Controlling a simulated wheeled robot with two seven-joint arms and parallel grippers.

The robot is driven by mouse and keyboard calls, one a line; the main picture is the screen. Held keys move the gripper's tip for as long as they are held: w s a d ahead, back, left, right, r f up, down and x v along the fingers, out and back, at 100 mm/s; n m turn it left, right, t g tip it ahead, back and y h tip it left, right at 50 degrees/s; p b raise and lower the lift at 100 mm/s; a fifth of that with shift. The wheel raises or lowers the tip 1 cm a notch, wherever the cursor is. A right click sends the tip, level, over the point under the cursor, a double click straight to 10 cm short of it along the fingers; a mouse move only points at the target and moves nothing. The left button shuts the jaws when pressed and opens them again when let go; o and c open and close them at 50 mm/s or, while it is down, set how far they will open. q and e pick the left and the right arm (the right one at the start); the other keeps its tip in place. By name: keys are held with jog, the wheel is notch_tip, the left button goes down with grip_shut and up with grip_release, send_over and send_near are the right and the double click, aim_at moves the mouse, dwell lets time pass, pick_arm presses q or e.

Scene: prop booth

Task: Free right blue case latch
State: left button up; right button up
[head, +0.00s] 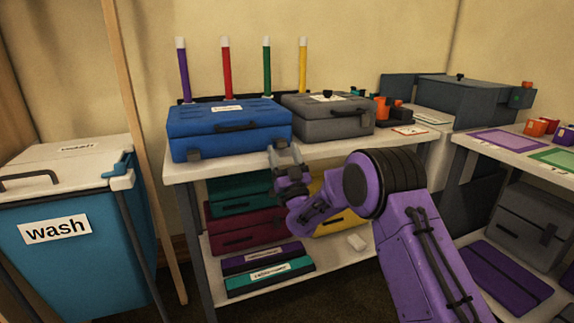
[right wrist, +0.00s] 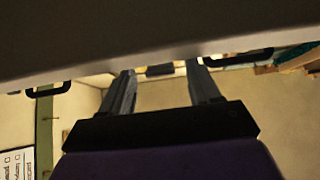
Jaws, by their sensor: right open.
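The blue case (head: 215,128) sits closed on the white table, with a dark handle on its front. The right latch cannot be made out; my gripper covers that corner. My right gripper (head: 281,152) is at the case's lower right front corner, just by the table edge. My left gripper is out of view.
A grey case (head: 328,117) stands close right of the blue one. A blue wash bin (head: 95,265) stands left.

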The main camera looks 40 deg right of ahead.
jog(key=v, duration=0.8)
jog(key=shift+b, duration=0.35)
jog(key=shift+a+f, duration=0.1)
jog(key=shift+f, duration=0.05)
